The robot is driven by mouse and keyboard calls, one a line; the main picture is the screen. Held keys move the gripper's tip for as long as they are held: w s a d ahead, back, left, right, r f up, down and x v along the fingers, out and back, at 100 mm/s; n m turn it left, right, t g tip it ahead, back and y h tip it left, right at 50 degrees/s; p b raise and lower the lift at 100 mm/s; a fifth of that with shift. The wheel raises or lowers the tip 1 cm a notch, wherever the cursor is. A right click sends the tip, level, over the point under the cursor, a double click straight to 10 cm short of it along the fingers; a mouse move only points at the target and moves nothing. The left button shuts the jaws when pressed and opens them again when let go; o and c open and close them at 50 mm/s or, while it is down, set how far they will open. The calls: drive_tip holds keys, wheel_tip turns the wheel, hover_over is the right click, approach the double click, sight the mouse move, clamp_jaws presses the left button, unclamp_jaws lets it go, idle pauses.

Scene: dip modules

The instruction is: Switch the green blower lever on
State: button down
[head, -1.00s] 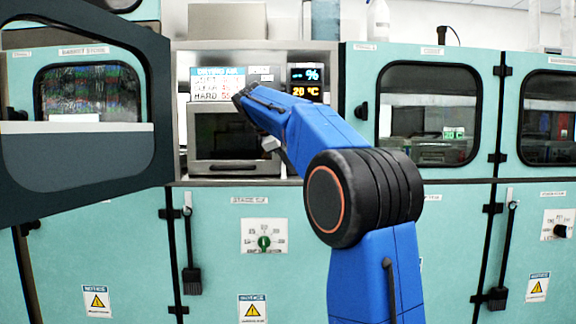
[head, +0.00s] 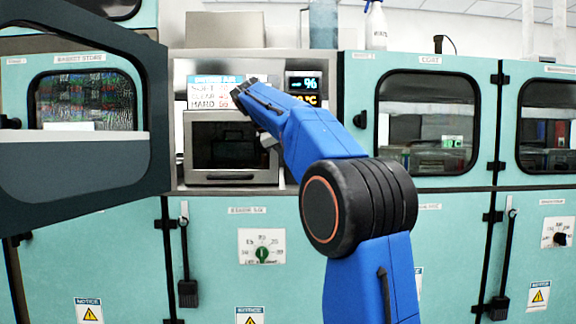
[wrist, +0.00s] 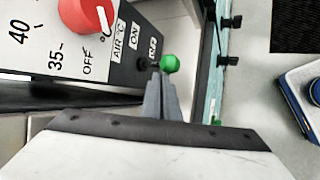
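The green blower lever knob (wrist: 169,63) shows in the wrist view, on a short dark stem at the edge of a dark control panel (wrist: 118,72). My gripper (wrist: 160,80) has its two grey fingers together, with the tips right at the knob's near side. I cannot tell whether they touch it. ON and OFF labels (wrist: 145,44) are printed beside the lever. In the head view my arm reaches to the front of the bench unit, and the fingers and the green lever cannot be made out there.
A red dial (wrist: 88,14) with temperature marks sits on the same panel. In the head view, an open dark-framed door (head: 80,175) juts out at left. A windowed oven box (head: 218,148) stands behind my wrist, with a lit display (head: 305,84) at its right. Closed teal cabinets (head: 430,125) are at right.

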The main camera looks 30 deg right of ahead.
drive_tip(key=shift+w+d+r, duration=0.1)
drive_tip(key=shift+w+r, duration=0.05)
drive_tip(key=shift+r, duration=0.15)
idle(0.7)
drive_tip(key=shift+r, duration=0.15)
idle(1.1)
drive_tip(key=shift+r, duration=0.65)
